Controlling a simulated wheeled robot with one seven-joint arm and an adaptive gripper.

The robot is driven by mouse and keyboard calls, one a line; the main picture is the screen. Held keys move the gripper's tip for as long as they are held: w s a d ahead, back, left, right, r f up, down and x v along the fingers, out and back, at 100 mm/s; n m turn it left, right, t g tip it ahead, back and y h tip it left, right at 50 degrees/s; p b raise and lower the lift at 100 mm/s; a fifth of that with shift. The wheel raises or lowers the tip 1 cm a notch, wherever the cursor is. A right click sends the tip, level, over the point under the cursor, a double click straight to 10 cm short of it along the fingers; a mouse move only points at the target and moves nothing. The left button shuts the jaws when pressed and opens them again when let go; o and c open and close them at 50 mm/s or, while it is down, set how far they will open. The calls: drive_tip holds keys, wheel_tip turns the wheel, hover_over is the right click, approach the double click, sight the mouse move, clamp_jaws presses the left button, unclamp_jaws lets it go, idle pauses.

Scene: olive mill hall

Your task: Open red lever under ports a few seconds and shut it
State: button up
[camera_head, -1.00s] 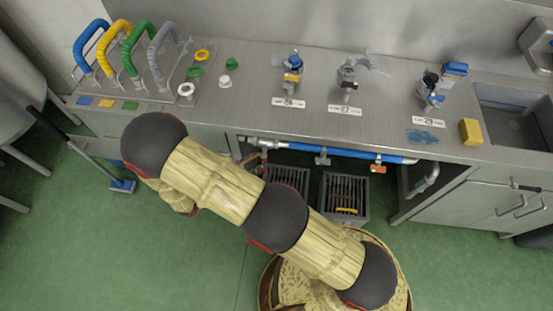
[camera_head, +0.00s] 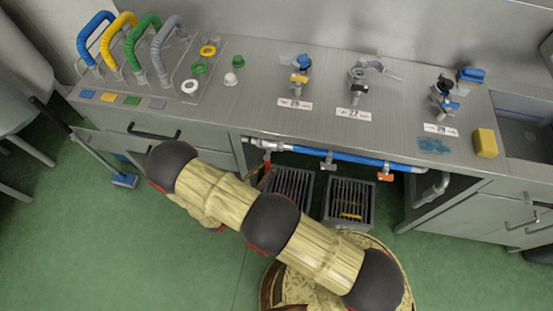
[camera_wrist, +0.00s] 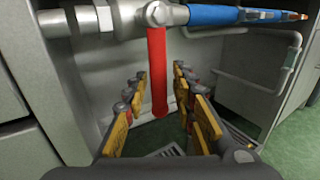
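The red lever (camera_wrist: 157,75) hangs straight down from a metal valve on the pipe under the counter in the wrist view. In the head view, a small red part of the lever (camera_head: 265,172) shows beside the pipe's left end, partly hidden by my arm. My gripper (camera_wrist: 158,92) is open, with its yellow-padded fingers on either side of the lever's lower part. Gaps show between lever and fingers on both sides. The ports, with valves labelled 26 (camera_head: 300,76), 27 (camera_head: 358,84) and 29 (camera_head: 442,98), stand on the counter above.
Two dark grated drain boxes (camera_head: 348,200) stand below. A cabinet wall (camera_wrist: 62,100) is close on the left in the wrist view. Coloured hoses and a yellow sponge (camera_head: 485,143) are on the counter.

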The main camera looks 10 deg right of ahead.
drive_tip(key=b+x, duration=0.1)
drive_tip(key=x, duration=0.4)
drive_tip(key=c, duration=0.4)
drive_tip(key=shift+s, duration=0.1)
clamp_jaws()
idle(0.4)
